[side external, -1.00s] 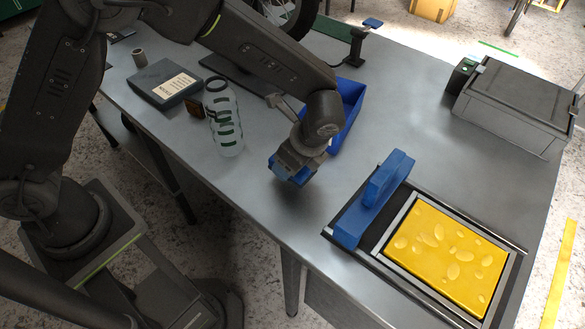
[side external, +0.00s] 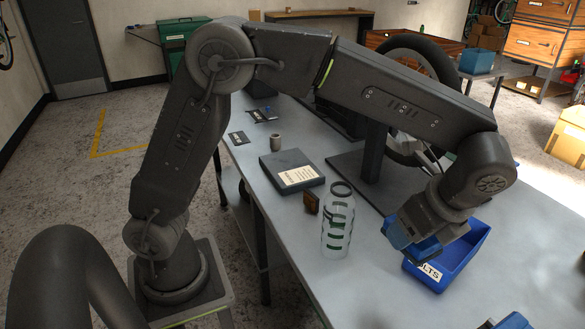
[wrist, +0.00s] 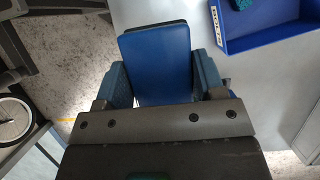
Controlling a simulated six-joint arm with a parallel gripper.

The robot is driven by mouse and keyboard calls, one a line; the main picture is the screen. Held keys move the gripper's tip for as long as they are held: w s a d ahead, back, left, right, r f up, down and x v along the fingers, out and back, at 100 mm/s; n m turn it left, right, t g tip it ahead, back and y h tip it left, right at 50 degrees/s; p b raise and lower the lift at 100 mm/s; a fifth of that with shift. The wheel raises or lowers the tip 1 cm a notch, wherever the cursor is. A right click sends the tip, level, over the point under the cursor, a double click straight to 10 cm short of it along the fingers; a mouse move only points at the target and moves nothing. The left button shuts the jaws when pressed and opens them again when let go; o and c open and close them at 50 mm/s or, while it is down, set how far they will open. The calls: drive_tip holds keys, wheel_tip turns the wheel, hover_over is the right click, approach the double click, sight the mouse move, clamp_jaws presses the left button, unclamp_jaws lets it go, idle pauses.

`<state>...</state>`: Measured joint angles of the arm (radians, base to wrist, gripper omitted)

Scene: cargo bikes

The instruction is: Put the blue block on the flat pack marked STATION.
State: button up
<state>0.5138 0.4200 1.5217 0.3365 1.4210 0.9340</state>
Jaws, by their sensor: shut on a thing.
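My gripper (side external: 412,240) is shut on the blue block, above the bench, just left of a blue bin and right of a clear bottle. In the wrist view the bright blue block (wrist: 155,62) sits between the two teal-blue fingers of my gripper (wrist: 162,78). In the side view the block and the fingers blend together. A dark flat pack (side external: 278,160) with a cream label (side external: 299,176) lies on the bench, left of and behind the bottle. Its lettering is too small to read surely. Its top is bare apart from the label.
The clear bottle (side external: 339,225) stands upright between my gripper and the flat pack, with a small brown object (side external: 311,203) beside it. The blue bin (side external: 467,262) is at right. Bench left of the bottle is clear.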

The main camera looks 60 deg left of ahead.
drive_tip(key=w+a, duration=0.3)
drive_tip(key=a, duration=1.3)
drive_tip(key=w+a, duration=0.2)
drive_tip(key=a, duration=1.3)
drive_tip(key=s+a, duration=0.7)
drive_tip(key=a, duration=0.6)
drive_tip(key=s+a, duration=0.7)
drive_tip(key=a, duration=0.5)
hover_over(289, 164)
drive_tip(key=f, duration=0.8)
drive_tip(key=d+f, duration=0.1)
drive_tip(key=f, duration=0.2)
drive_tip(key=shift+s+f, duration=0.25)
drive_tip(key=shift+f, duration=0.15)
drive_tip(key=shift+w+f, duration=0.3)
drive_tip(key=shift+f, duration=1.85)
drive_tip(key=shift+f, duration=0.15)
